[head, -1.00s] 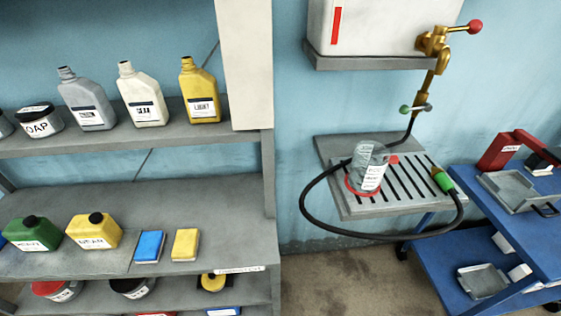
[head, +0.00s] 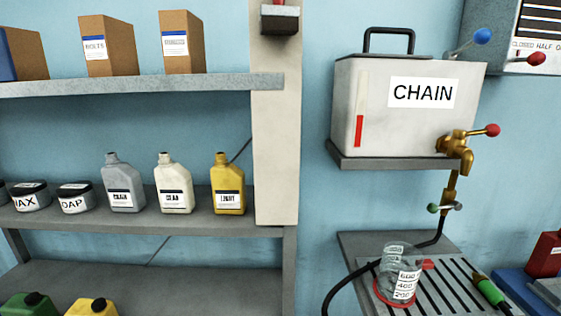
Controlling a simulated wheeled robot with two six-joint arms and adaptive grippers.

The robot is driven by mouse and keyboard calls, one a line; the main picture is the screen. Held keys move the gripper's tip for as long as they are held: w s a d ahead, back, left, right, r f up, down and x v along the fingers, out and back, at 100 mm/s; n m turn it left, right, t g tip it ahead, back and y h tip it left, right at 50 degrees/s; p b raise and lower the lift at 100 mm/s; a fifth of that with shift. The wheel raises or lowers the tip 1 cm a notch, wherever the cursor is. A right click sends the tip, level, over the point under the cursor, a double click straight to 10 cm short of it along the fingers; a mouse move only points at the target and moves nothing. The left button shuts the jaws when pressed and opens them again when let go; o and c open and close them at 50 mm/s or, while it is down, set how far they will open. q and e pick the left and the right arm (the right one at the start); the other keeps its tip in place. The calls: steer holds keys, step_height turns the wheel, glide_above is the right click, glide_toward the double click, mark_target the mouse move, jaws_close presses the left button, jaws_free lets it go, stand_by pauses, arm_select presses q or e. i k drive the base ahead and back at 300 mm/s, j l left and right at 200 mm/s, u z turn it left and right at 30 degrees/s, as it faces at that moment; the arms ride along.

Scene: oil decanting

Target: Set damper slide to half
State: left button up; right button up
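A pale panel (head: 507,32) with dark slats is partly in view at the top right of the head view. Along its lower edge it reads "CLOSED HALF" and then the start of another word, cut off by the picture's edge. A red knob (head: 536,59) on a grey stem is at its lower edge, just below the lettering. A blue knob (head: 482,36) on a grey stem is at the panel's left side. I cannot tell which knob belongs to the damper slide, nor its exact setting. Neither of my grippers is in view.
A white tank (head: 385,125) labelled CHAIN, with a brass tap (head: 457,150), stands on a wall shelf. Below it a clear measuring jug (head: 392,262) stands on a slatted tray (head: 440,295). Shelves (head: 150,85) with boxes and bottles fill the left.

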mark_target(536, 58)
steer(key=z, duration=1.3)
